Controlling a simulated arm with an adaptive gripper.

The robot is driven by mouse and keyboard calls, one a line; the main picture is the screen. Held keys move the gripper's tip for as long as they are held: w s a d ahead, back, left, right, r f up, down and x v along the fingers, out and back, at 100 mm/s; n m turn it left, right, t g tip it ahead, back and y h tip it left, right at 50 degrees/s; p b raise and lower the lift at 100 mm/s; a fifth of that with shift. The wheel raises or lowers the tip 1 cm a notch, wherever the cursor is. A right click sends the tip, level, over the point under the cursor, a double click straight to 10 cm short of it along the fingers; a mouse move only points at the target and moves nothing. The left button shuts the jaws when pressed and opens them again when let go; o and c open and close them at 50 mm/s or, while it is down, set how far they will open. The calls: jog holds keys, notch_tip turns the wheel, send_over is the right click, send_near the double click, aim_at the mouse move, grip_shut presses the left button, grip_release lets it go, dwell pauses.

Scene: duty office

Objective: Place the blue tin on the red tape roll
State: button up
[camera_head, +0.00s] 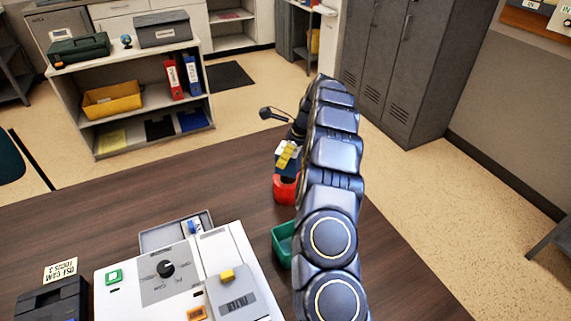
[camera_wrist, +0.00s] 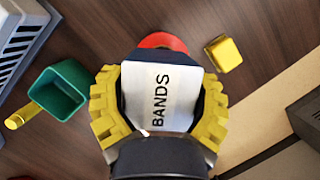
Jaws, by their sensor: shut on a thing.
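The blue tin (camera_wrist: 160,97) has a white top marked BANDS. My gripper (camera_wrist: 157,108), with yellow fingers, is shut on its two sides. In the head view the tin (camera_head: 286,168) shows dark blue below a yellow finger of my gripper (camera_head: 287,154). The red tape roll (camera_head: 285,190) stands on the desk directly below the tin in that view. In the wrist view only a far arc of the roll (camera_wrist: 163,41) shows past the tin; the rest is hidden. I cannot tell whether the tin touches the roll.
A green open bin (camera_head: 283,242) stands near the roll, partly behind my arm; it also shows in the wrist view (camera_wrist: 60,92). A small yellow block (camera_wrist: 224,53) lies right of the roll. A white control panel (camera_head: 130,285) fills the desk's near left. The desk's left rear is clear.

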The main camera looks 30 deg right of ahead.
jog(key=shift+w+f, duration=0.2)
jog(key=shift+f, duration=0.05)
jog(key=shift+w+f, duration=0.2)
jog(key=shift+f, duration=1.55)
jog(key=shift+f, duration=0.1)
jog(key=o, duration=1.2)
jog(key=shift+c, duration=0.2)
